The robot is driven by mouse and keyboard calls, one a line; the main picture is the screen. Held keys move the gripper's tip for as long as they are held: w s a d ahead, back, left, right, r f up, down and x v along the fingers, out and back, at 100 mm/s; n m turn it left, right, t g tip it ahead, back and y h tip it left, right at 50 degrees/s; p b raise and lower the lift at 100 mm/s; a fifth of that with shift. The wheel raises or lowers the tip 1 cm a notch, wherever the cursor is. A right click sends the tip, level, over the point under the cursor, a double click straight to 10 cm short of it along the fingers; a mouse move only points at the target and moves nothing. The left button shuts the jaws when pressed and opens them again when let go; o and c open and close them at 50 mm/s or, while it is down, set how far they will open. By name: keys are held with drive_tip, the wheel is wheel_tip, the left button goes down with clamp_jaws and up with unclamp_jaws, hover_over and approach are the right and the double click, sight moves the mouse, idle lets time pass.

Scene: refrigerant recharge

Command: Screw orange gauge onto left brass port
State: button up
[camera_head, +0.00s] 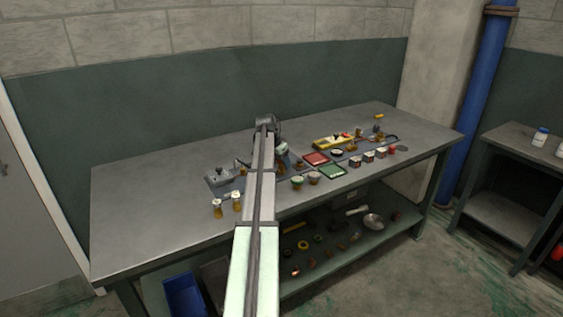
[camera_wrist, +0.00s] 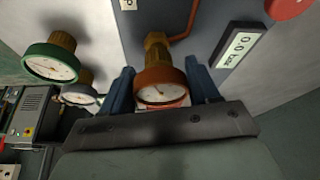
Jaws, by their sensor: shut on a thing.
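The orange gauge (camera_wrist: 160,84) has a white dial and sits between the two blue fingers of my gripper (camera_wrist: 159,72), which are shut on it. A brass fitting (camera_wrist: 157,44) stands at the gauge's far end, against a grey panel (camera_wrist: 190,12). I cannot tell whether this brass is the gauge's own nut or the left port, nor whether it is threaded on. In the head view, my gripper (camera_head: 268,124) is over the back middle of the workbench, and my arm hides the gauge and ports there.
A green gauge (camera_wrist: 52,64) and a pale gauge (camera_wrist: 80,92) are close on the left. A copper pipe (camera_wrist: 191,22), a 0.0 bar display (camera_wrist: 238,50) and a red round part (camera_wrist: 288,6) are near. The workbench (camera_head: 130,220) is bare at its left end.

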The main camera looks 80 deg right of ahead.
drive_tip(key=shift+m+g+y, duration=0.5)
drive_tip(key=shift+m+y, duration=0.1)
drive_tip(key=shift+m, duration=1.1)
drive_tip(key=shift+f, duration=0.1)
drive_tip(key=shift+d+m, duration=0.1)
drive_tip(key=shift+m, duration=0.6)
drive_tip(key=shift+m+g+y, duration=0.3)
drive_tip(key=shift+m+y, duration=0.2)
drive_tip(key=shift+m, duration=0.5)
